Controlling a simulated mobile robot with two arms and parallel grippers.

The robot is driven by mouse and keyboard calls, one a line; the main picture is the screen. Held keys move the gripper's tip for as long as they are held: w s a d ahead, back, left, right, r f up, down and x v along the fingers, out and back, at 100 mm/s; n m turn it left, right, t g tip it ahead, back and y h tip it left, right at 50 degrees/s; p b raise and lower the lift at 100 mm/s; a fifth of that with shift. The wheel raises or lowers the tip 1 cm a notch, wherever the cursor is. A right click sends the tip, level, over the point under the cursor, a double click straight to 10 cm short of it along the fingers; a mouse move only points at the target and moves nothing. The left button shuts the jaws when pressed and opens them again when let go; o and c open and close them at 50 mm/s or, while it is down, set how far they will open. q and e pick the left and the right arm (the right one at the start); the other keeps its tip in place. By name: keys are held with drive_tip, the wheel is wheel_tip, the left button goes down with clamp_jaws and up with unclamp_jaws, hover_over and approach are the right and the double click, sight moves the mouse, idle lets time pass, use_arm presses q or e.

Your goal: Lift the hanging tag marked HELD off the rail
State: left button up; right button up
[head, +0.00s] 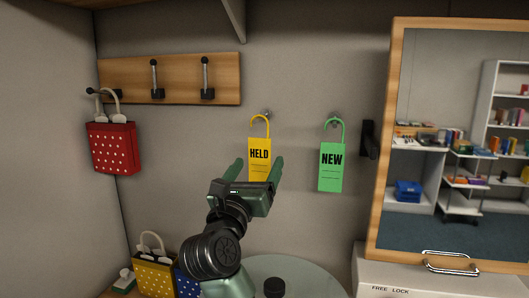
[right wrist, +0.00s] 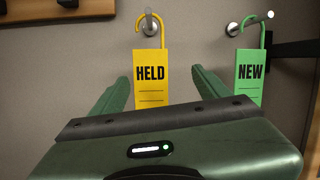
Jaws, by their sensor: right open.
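The yellow tag marked HELD (head: 259,152) hangs by its hook from a metal peg on the wall, in the middle of the head view. It also shows in the right wrist view (right wrist: 150,74), where its lower end is hidden behind my gripper body. My right gripper (head: 257,170) is open, its green fingers pointing up at the tag's lower part. In the right wrist view the fingers (right wrist: 166,88) stand either side of the tag, with gaps showing. I cannot tell how far the tag is in depth between them. My left gripper is not in view.
A green tag marked NEW (head: 331,166) hangs on a peg to the right, beside a dark wall bracket (head: 369,139). A wooden hook board (head: 180,80) with a red bag (head: 112,147) is at left. A wood-framed opening (head: 396,130) is at right. A round glass top (head: 310,275) lies below.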

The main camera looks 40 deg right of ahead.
sight(259, 162)
drive_tip(key=w+f+y, duration=0.1)
drive_tip(key=w+d+f+m+g+y, duration=0.1)
drive_tip(key=shift+w+d+y, duration=0.15)
drive_tip(key=shift+w+y, duration=0.25)
drive_tip(key=shift+w+d+r+p, duration=0.2)
drive_tip(key=shift+w+d+p, duration=0.15)
drive_tip(key=shift+d+p, duration=0.1)
drive_tip(key=p+x, duration=0.3)
drive_tip(key=x, duration=0.2)
drive_tip(key=shift+w+d+r, duration=0.1)
drive_tip(key=shift+w+d, duration=0.05)
drive_tip(key=shift+d, duration=0.1)
drive_tip(key=shift+w+d, duration=0.15)
drive_tip(key=shift+d, duration=0.1)
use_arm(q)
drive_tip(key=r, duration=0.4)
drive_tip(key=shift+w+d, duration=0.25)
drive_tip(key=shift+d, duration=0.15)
use_arm(e)
drive_tip(key=shift+a, duration=0.1)
drive_tip(key=shift+c, duration=0.3)
drive_tip(key=c, duration=1.4)
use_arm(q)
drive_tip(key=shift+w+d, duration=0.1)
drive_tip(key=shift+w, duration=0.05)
use_arm(e)
drive_tip(key=shift+o, duration=0.2)
